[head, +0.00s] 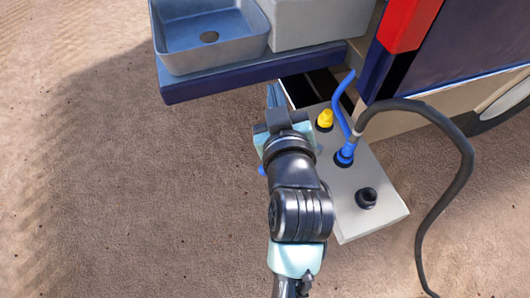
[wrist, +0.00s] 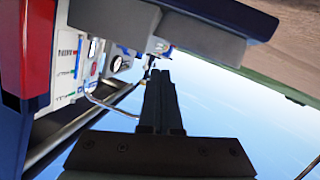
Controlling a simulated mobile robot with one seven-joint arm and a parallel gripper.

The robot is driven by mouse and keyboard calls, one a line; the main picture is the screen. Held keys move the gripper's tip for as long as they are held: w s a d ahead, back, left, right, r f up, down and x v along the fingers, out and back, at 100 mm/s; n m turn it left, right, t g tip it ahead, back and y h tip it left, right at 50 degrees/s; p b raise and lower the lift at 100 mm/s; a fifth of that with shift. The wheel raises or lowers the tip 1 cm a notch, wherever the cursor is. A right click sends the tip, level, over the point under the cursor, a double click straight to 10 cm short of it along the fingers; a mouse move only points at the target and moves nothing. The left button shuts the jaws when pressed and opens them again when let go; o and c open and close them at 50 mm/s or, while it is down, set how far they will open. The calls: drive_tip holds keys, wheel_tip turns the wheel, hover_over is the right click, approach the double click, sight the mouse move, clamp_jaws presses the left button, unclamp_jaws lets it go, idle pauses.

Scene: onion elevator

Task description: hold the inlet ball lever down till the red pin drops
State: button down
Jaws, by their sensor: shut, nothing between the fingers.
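My gripper (head: 274,97) reaches forward beside the grey board, with its fingers pointing toward the blue ledge. In the wrist view its two dark fingers (wrist: 160,76) lie together with nothing between them. A small dark part (wrist: 150,62) shows just beyond the fingertips; I cannot tell whether it is the inlet ball lever or whether the fingers touch it. A white panel (wrist: 62,75) with labels, small fittings and a round gauge (wrist: 97,64) is to the left of the fingers. I cannot make out the red pin in either view.
The grey board (head: 350,205) carries a yellow cap (head: 325,119), a blue hose fitting (head: 344,154) and a black knob (head: 367,197). A dark hose (head: 467,160) loops to the ground at right. A blue-grey basin (head: 207,30) sits on the ledge (head: 230,78). Sandy ground at left is clear.

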drive_tip(key=s+f+g+b, duration=0.1)
drive_tip(key=s+f+g, duration=0.1)
drive_tip(key=f, duration=0.9)
drive_tip(key=s+f+n+g+y+b, duration=0.1)
drive_tip(key=s+f, duration=0.4)
drive_tip(key=f, duration=0.6)
drive_tip(key=shift+s+a+f+g+b, duration=0.2)
drive_tip(key=shift+a+f+g+b, duration=0.15)
drive_tip(key=shift+g+b, duration=0.35)
drive_tip(key=b, duration=0.2)
hover_over(264, 170)
drive_tip(key=s, duration=0.3)
wheel_tip(264, 170, down, 5)
drive_tip(key=f, duration=0.2)
drive_tip(key=w+f+b, duration=0.1)
drive_tip(key=f, duration=0.1)
drive_tip(key=shift+d+f, duration=0.1)
drive_tip(key=shift+d, duration=0.1)
